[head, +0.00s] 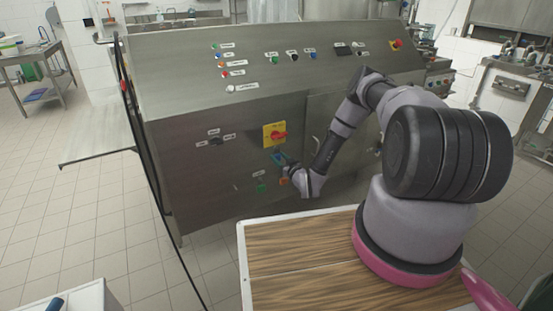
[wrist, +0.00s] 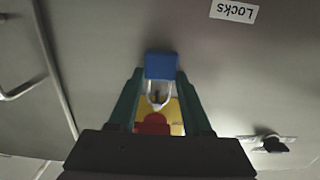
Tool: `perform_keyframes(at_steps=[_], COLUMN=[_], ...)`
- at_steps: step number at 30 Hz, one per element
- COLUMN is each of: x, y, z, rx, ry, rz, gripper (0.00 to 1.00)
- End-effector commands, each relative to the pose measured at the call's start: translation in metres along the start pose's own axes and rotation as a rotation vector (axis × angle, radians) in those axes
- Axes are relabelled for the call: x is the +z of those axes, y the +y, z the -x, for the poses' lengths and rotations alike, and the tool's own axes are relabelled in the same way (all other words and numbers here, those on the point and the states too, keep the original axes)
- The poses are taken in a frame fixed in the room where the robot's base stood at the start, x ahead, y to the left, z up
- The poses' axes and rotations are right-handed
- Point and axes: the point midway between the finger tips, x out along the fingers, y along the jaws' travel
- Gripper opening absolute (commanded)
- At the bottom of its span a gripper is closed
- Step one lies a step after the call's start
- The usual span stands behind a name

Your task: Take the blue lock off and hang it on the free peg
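The blue lock (wrist: 161,66) is between my gripper's fingertips (wrist: 161,78) in the wrist view, its body touching both green fingers. Its silver shackle points toward the red handle (wrist: 153,123) on a yellow plate. In the head view the blue lock (head: 279,158) is just below the red handle (head: 279,134) and its yellow plate (head: 267,128), with my gripper (head: 288,168) at it. Whether the shackle is still through the switch is unclear. A small green item (head: 262,188) and an orange one (head: 283,180) are lower on the panel. I cannot make out a free peg.
The steel cabinet (head: 190,110) carries buttons, labels and a red emergency knob (head: 396,44). A wood-topped table (head: 295,250) is in front. Floor at left is open.

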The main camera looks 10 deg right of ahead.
Motion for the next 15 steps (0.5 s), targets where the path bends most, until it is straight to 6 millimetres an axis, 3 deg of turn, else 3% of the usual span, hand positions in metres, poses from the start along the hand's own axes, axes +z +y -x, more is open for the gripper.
perform_keyframes(at_steps=[1, 3, 15], x=[-0.0001, -0.0001, -0.0077], y=[0.0000, 0.0000, 0.0003], z=[0.0001, 0.0001, 0.0001], rx=[0.000, 0.000, 0.000], ry=[0.000, 0.000, 0.002], rz=[0.000, 0.000, -0.001], gripper=[0.20, 0.00, 0.00])
